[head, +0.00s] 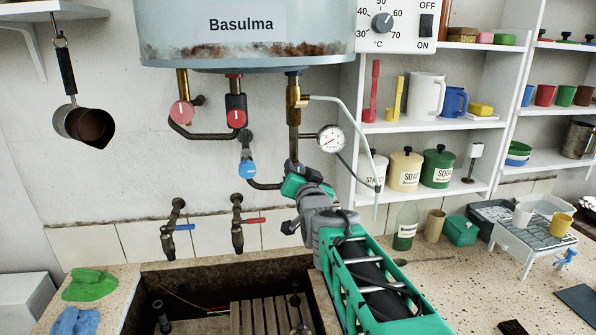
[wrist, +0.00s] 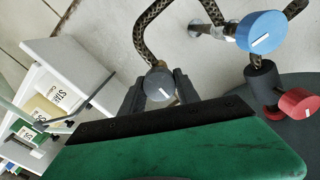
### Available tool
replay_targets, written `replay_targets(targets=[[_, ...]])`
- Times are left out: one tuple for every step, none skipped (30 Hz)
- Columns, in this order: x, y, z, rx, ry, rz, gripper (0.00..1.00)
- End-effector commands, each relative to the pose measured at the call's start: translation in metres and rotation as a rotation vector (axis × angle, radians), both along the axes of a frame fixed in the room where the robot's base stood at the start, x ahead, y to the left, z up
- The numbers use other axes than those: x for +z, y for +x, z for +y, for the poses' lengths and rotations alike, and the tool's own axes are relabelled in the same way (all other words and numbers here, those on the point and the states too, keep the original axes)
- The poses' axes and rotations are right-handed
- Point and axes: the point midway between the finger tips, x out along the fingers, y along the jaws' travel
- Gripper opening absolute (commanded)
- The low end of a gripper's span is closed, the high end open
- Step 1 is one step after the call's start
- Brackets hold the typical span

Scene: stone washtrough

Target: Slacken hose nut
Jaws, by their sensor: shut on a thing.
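In the wrist view a round grey nut (wrist: 159,84) with a white mark on its face sits between the two dark fingers of my gripper (wrist: 158,92). The fingers are shut on it from both sides. A dark braided hose (wrist: 143,40) runs up from the nut. In the head view my gripper (head: 291,168) is below the brass pipe (head: 294,115) under the tank; the nut is hidden there by the gripper. A dark hose (head: 263,185) runs from the blue-knobbed valve (head: 248,168) towards the gripper.
Red-knobbed valves (head: 236,118) hang left of my gripper, and a pressure gauge (head: 331,138) is close on its right. The tank (head: 250,30) is above. Two taps (head: 238,222) are over the stone trough (head: 160,275). Shelves (head: 430,126) with jars stand right.

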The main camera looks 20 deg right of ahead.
Motion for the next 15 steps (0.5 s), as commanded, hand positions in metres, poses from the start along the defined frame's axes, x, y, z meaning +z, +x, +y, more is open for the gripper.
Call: replay_targets(targets=[[0.0000,0.0000,-0.0002,0.000,0.000,0.000,0.18],[0.0000,0.0000,-0.0001,0.000,0.000,0.000,0.15],[0.0000,0.0000,-0.0001,0.000,0.000,0.000,0.12],[0.0000,0.0000,-0.0001,0.000,0.000,0.000,0.10],[0.0000,0.0000,-0.0001,0.000,0.000,0.000,0.07],[0.0000,0.0000,-0.0001,0.000,0.000,0.000,0.04],[0.0000,0.0000,-0.0001,0.000,0.000,0.000,0.01],[0.0000,0.0000,-0.0001,0.000,0.000,0.000,0.00],[0.0000,0.0000,-0.0001,0.000,0.000,0.000,0.00],[-0.0001,0.0000,0.0000,0.000,-0.001,0.000,0.00],[-0.0001,0.0000,0.0000,0.000,-0.001,0.000,0.00],[-0.0004,0.0000,0.0000,0.000,-0.003,0.001,0.00],[-0.0006,0.0000,0.0000,0.000,-0.005,0.001,0.00],[-0.0008,0.0000,0.0000,0.000,-0.008,0.002,0.00],[-0.0011,0.0000,0.0001,0.000,-0.014,0.002,0.00]])
